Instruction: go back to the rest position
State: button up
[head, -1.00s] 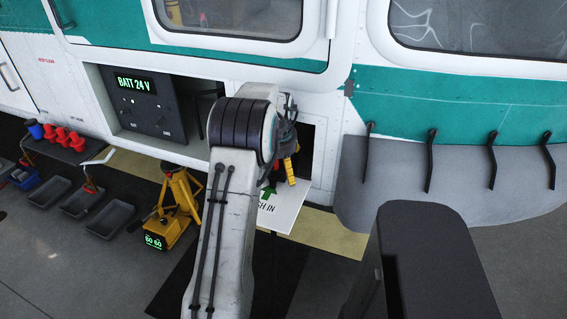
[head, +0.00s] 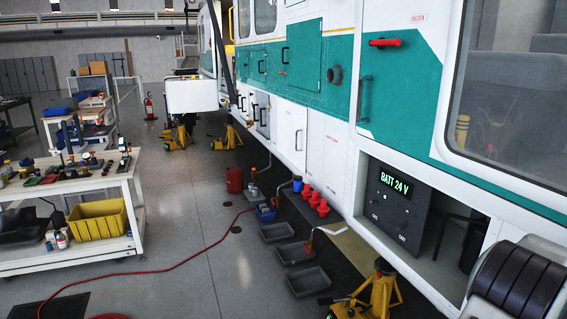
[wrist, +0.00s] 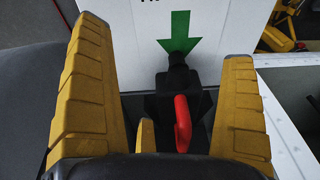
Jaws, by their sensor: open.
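In the head view only a dark rounded part of my arm shows at the lower right; my gripper is out of that picture.
The white and teal helicopter (head: 290,100) fills the right side, with a "BATT 24 V" panel (head: 388,205) in an open bay. Yellow jacks (head: 380,290) and grey trays (head: 308,280) stand beside it. A tool cart (head: 70,190) is at left. A red hose (head: 180,265) crosses the floor.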

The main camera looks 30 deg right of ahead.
jog(key=shift+y, duration=0.7)
jog(key=a+f, duration=0.1)
jog(key=a, duration=0.1)
jog(key=a+f, duration=0.1)
jog(key=a, duration=0.1)
jog(key=shift+f, duration=0.15)
jog(key=shift+y, duration=0.5)
jog(key=a, duration=0.2)
jog(key=w+a, duration=0.1)
jog(key=a, duration=0.2)
jog(key=w+a, duration=0.1)
jog(key=a, duration=0.1)
jog(key=shift+w+a+r, duration=0.1)
jog(key=shift+a+r, duration=0.25)
jog(key=shift+r, duration=0.05)
jog(key=w+a+r+n+t+p, duration=0.1)
jog(key=w+a+r+n, duration=0.4)
jog(key=a, duration=0.7)
jog(key=w+a+r+n+t+p, duration=0.1)
jog(key=w+a+r+n, duration=0.3)
jog(key=a, duration=0.9)
jog(key=w+a+r+n+t+p, duration=0.1)
jog(key=w+a+r+n, duration=0.4)
jog(key=a, duration=0.8)
jog(key=shift+w+r+n, duration=0.35)
jog(key=shift+w+n, duration=1.3)
jog(key=shift+n, duration=0.35)
